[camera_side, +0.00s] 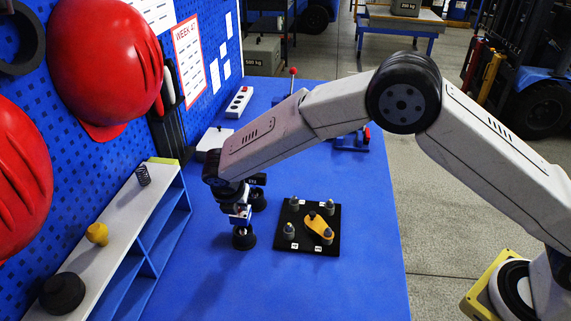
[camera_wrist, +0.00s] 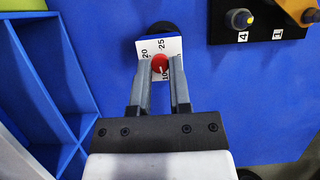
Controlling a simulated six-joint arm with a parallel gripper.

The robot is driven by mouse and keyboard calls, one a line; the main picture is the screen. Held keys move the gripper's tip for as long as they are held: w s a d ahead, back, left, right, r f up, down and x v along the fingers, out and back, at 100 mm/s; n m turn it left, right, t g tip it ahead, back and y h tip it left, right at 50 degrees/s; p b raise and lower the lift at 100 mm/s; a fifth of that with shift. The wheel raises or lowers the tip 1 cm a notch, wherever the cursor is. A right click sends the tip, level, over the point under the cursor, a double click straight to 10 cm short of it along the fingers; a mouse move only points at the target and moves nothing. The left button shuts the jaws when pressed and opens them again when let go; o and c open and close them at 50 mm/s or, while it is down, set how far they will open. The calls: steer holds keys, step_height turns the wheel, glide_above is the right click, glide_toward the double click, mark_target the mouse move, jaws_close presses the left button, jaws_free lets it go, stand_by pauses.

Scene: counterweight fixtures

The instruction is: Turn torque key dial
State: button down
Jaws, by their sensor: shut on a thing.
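The dial shows in the wrist view as a white scale plate (camera_wrist: 146,47) with printed numbers, including 20 and 25, and a red knob (camera_wrist: 159,62) with a light pointer line. A dark round base (camera_wrist: 176,28) shows behind the plate. My gripper (camera_wrist: 161,70) is shut on the red knob, one grey finger on each side. In the side view my gripper (camera_side: 238,211) points down at the dial's black round foot (camera_side: 244,239) on the blue table. The fingers hide part of the scale, and the knob is not clear in the side view.
A black board (camera_side: 284,213) with several pegs and an orange lever (camera_side: 317,224) lies to the right. A blue shelf (camera_side: 150,255) stands to the left against the pegboard. A white box with buttons (camera_side: 238,102) is at the back. The table front is clear.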

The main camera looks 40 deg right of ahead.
steer(key=shift+m, duration=0.7)
steer(key=m, duration=0.2)
steer(key=m+g+h, duration=0.1)
steer(key=m+g, duration=0.1)
steer(key=m, duration=0.1)
steer(key=shift+w+a+m, duration=0.1)
steer(key=shift+w+m, duration=0.15)
steer(key=shift+m, duration=0.05)
steer(key=m+g, duration=0.1)
steer(key=m, duration=0.2)
steer(key=m+g, duration=0.1)
steer(key=m, duration=0.2)
steer(key=shift+w+g, duration=0.2)
steer(key=shift+g, duration=0.2)
steer(key=m+g, duration=0.1)
steer(key=m, duration=0.2)
steer(key=m+g+y, duration=0.1)
steer(key=m, duration=0.2)
steer(key=shift+w+d+m, duration=0.15)
steer(key=shift+d+m, duration=0.05)
steer(key=shift+m, duration=0.1)
steer(key=m+y, duration=0.1)
steer(key=m, duration=0.2)
steer(key=m+g+y, duration=0.1)
steer(key=m+y, duration=0.1)
steer(key=m, duration=0.1)
steer(key=shift+d+m, duration=0.2)
steer(key=shift+m, duration=0.2)
